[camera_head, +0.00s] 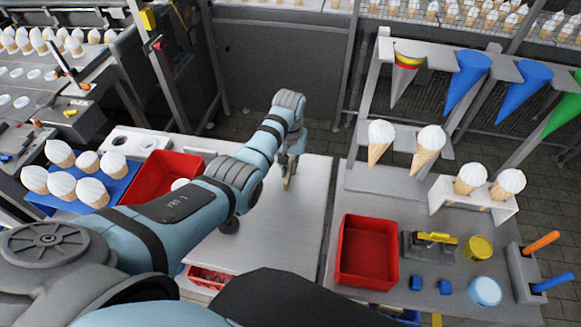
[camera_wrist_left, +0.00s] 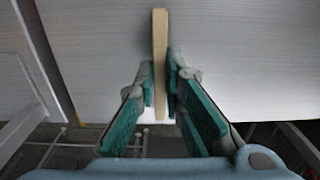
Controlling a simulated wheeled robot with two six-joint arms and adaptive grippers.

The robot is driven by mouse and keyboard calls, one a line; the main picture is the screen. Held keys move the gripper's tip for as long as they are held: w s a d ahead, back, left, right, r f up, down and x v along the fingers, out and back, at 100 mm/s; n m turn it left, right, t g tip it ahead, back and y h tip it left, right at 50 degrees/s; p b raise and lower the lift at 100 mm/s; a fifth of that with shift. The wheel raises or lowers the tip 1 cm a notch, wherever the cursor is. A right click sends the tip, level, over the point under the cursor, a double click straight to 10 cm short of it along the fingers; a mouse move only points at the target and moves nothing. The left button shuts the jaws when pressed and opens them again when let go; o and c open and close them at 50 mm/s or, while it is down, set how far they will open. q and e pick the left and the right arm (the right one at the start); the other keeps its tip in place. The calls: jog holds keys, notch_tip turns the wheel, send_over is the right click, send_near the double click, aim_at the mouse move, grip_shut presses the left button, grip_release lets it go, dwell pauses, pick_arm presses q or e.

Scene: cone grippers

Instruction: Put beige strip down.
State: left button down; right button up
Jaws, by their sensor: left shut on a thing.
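The beige strip (camera_wrist_left: 160,58) is a long narrow bar. In the left wrist view it stands lengthwise between the fingers of my left gripper (camera_wrist_left: 160,92), which is shut on it. In the head view my left gripper (camera_head: 289,170) is over the far part of the pale table (camera_head: 290,240), and the strip (camera_head: 287,182) shows as a small tan piece below the fingers. Whether the strip touches the table top cannot be told. My right gripper is not in view.
A red bin (camera_head: 367,250) stands on the right table, near a yellow-handled tool (camera_head: 436,238) and a white cone stand (camera_head: 472,200). Another red bin (camera_head: 155,180) and a blue tray of cones (camera_head: 85,190) are at the left. The pale table is mostly bare.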

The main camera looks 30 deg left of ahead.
pick_arm(q)
jog(key=c, duration=1.7)
grip_release()
jog(key=shift+w, duration=0.1)
jog(key=shift+r, duration=0.3)
notch_tip(320, 180, up, 12)
jog(key=p, duration=0.1)
jog(key=shift+f+p, duration=0.15)
jog(key=shift+p, duration=0.15)
jog(key=shift+d, duration=0.1)
